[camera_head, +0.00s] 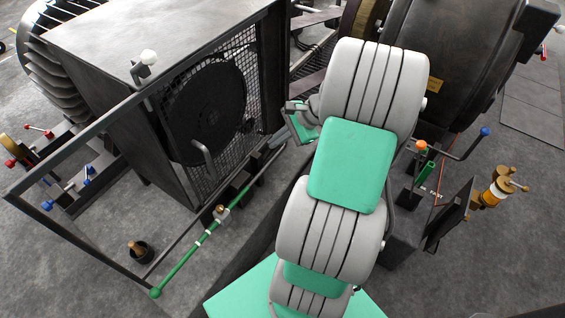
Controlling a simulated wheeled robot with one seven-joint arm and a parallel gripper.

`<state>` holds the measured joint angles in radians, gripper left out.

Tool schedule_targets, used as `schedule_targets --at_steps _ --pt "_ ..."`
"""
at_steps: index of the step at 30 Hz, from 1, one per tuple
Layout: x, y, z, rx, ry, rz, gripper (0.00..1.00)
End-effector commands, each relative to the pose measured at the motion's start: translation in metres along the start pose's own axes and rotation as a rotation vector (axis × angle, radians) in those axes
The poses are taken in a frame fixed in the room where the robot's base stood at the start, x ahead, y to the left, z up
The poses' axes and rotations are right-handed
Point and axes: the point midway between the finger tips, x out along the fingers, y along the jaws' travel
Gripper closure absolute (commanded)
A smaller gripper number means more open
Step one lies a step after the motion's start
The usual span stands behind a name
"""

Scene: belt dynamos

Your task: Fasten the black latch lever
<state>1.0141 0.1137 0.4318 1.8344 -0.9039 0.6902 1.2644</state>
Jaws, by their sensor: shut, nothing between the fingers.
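My arm reaches up through the middle of the view. Only a small part of my gripper (294,107) shows, at the left of the upper arm link, near the right edge of the dark cabinet. It is shut and holds nothing. I cannot make out the black latch lever for certain; it may be hidden behind my arm. Whether my gripper touches anything is too small to tell.
A dark rail (75,145) and a green rod (185,258) run in front of the cabinet. A small black cup (138,251) stands on the floor. Levers with orange (421,145) and blue (485,132) knobs stand right of my arm.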

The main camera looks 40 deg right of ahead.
Motion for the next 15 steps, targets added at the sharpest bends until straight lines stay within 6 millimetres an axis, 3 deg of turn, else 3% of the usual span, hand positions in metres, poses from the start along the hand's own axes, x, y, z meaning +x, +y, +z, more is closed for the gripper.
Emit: schedule_targets --at_steps 1,3,6,11,15 --pt "0.013 0.023 -0.048 0.194 -0.051 -0.078 1.0" --pt "0.007 0.042 -0.088 0.429 -0.134 -0.187 1.0" --pt "-0.003 0.066 -0.124 0.667 -0.241 -0.304 1.0" --pt "-0.014 0.081 -0.141 0.812 -0.323 -0.38 1.0" --pt "-0.003 0.074 -0.139 0.818 -0.328 -0.38 1.0"
